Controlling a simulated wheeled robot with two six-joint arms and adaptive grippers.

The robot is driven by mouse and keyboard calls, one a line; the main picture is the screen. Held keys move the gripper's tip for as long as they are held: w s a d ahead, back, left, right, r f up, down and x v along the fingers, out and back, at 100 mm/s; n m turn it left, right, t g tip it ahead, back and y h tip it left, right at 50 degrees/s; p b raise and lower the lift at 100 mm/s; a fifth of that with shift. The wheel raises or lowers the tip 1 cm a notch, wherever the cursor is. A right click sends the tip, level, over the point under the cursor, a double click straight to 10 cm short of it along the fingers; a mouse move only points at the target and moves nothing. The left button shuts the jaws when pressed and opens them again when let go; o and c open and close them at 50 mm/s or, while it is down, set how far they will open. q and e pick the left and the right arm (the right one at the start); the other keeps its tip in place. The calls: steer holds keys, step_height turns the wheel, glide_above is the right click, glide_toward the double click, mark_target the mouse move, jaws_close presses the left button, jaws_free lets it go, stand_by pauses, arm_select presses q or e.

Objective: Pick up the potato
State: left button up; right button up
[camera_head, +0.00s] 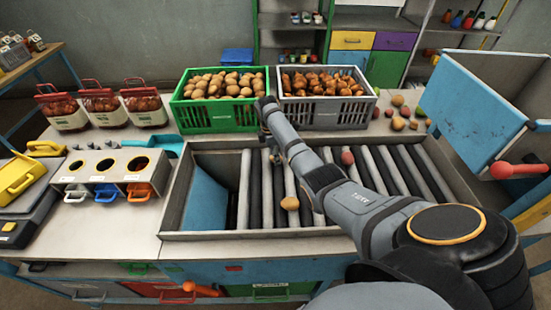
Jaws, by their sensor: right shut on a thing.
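A yellow-brown potato (290,203) lies on the roller bed (253,205) near its front edge. A green crate (188,119) full of potatoes stands behind the bed. My right arm reaches over the bed from the lower right. My right gripper (274,155) points down over the far left part of the rollers, up and left of the loose potato and apart from it. It is small and partly hidden by my arm. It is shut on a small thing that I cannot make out. My left gripper is not in view.
A grey crate (312,117) of brown-orange produce stands beside the green one. A reddish round item (347,158) lies on the rollers. Several loose items lie at the right. Filled bags (100,108) and a box with holes (112,168) stand left. A blue panel (470,108) rises at right.

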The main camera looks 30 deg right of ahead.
steer(key=r, duration=0.1)
steer(key=a+r, duration=0.1)
steer(key=r, duration=0.1)
steer(key=s+a+r+b, duration=0.1)
steer(key=r, duration=0.1)
steer(key=shift+a, duration=0.25)
steer(key=s+a+r+p, duration=0.5)
steer(key=a+r+p, duration=0.2)
steer(key=a+p, duration=0.2)
steer(key=shift+a, duration=0.65)
